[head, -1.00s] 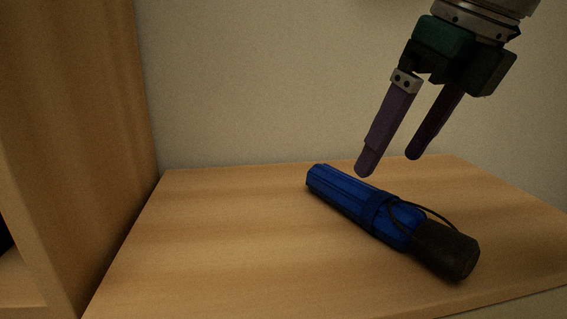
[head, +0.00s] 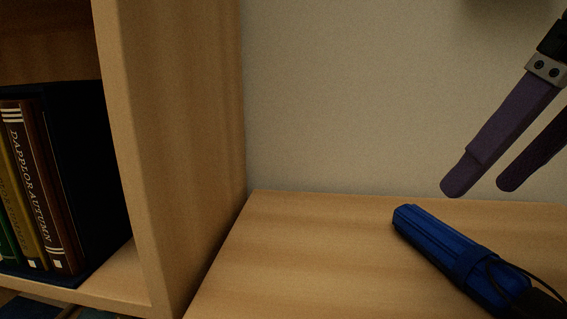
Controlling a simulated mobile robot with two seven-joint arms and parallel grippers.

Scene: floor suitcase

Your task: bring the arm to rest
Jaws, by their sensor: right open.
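My right gripper (head: 480,188) is at the upper right of the head view, with two purple-grey fingers apart and nothing between them. Its upper part is cut off by the picture's right edge. A folded blue umbrella (head: 446,246) with a dark handle lies on the wooden surface below the fingertips. The gripper appears apart from it. The handle end of the umbrella runs out of the picture at the lower right. My left gripper does not show.
A wooden bookcase (head: 180,130) stands at the left, with several upright books (head: 40,190) on its shelf. The wooden top (head: 290,260) is bare left of the umbrella. A plain wall (head: 350,100) stands behind.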

